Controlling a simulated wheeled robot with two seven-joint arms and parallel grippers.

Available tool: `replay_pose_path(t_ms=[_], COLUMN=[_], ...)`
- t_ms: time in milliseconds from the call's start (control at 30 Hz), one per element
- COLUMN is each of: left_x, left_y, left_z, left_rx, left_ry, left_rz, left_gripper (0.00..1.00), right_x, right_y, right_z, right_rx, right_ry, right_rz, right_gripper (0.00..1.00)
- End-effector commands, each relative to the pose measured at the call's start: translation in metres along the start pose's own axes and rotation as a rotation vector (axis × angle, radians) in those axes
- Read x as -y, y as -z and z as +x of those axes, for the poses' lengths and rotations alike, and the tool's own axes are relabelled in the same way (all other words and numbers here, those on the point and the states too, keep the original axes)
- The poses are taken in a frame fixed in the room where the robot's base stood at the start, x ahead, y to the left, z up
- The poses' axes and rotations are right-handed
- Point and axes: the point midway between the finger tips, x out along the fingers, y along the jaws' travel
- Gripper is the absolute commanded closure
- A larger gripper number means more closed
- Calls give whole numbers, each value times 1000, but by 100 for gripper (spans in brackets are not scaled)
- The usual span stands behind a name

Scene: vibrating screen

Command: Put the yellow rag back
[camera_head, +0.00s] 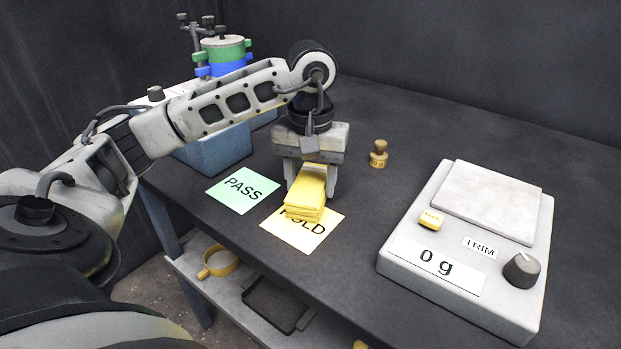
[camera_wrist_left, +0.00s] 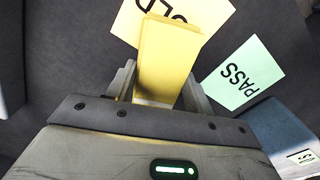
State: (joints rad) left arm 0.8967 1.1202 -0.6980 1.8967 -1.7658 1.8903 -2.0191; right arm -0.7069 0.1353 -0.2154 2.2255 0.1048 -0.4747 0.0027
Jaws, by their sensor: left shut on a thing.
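The yellow rag (camera_head: 307,194) is a folded pad. My left gripper (camera_head: 311,178) is shut on it, with one finger on each side. In the head view the rag covers part of the yellow HOLD card (camera_head: 317,232). In the left wrist view the rag (camera_wrist_left: 165,60) lies between the two fingers of the left gripper (camera_wrist_left: 160,85) and points toward the HOLD card (camera_wrist_left: 205,14). I cannot tell whether the rag touches the card or is above it. My right gripper is not in view.
A green PASS card (camera_head: 242,190) lies left of the HOLD card. A scale (camera_head: 415,240) reading 0 g stands right, a small brass weight (camera_head: 378,154) behind. A blue box (camera_head: 215,150) and sieve stack (camera_head: 224,55) are at back left. A lower shelf holds a yellow ring (camera_head: 219,262) and black tray (camera_head: 275,305).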

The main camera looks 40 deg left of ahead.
Motion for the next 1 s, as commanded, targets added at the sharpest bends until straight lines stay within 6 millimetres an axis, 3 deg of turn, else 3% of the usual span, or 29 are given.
replay_pose_path(t_ms=[133, 167, 233, 500, 667, 1000], left_x=[0, 0, 0, 0, 0, 0], left_y=[0, 0, 0, 0, 0, 1], left_z=[4, 4, 3, 2, -9, -86], left_rx=[0, 0, 0, 0, -3, -5], left_ry=[0, 0, 0, 0, -1, -1], left_rz=[0, 0, 0, 0, -1, -1], left_gripper=[69, 45, 26, 26, 26, 26], right_x=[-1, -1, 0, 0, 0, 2], right_y=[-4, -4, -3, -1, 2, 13], right_z=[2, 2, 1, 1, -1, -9], right_rx=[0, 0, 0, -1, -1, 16], right_ry=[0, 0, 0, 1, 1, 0], right_rz=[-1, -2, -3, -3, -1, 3], right_gripper=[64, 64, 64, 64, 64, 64])
